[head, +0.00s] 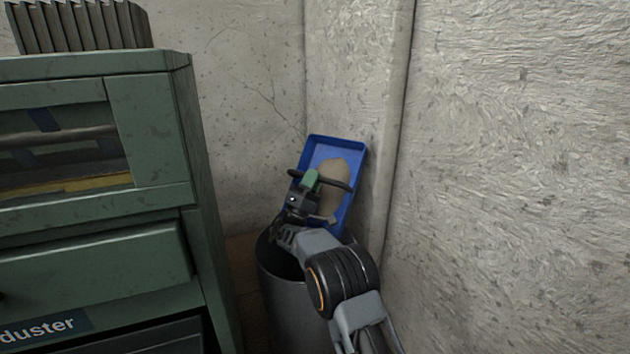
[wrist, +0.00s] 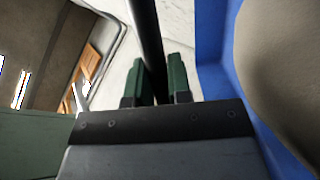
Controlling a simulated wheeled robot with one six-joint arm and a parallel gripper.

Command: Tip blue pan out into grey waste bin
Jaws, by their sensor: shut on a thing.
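The blue pan (head: 315,154) is up in the corner, tilted, above the grey waste bin (head: 290,300). A beige heap (head: 336,178) lies in the pan. My gripper (head: 312,180) is shut on the pan's dark bar-like handle (head: 338,184). In the wrist view, my gripper's green fingers (wrist: 160,80) close on the dark handle (wrist: 146,35), with the blue pan (wrist: 212,50) and beige heap (wrist: 280,65) at the right. The bin's opening is partly hidden behind my arm, and its inside looks dark.
A green cabinet (head: 150,225) with drawers and a "duster" label stands close on the left. A ribbed grey-green thing (head: 80,25) sits on top. Rough walls (head: 520,180) meet behind the bin and close in on the right. A narrow gap lies between cabinet and bin.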

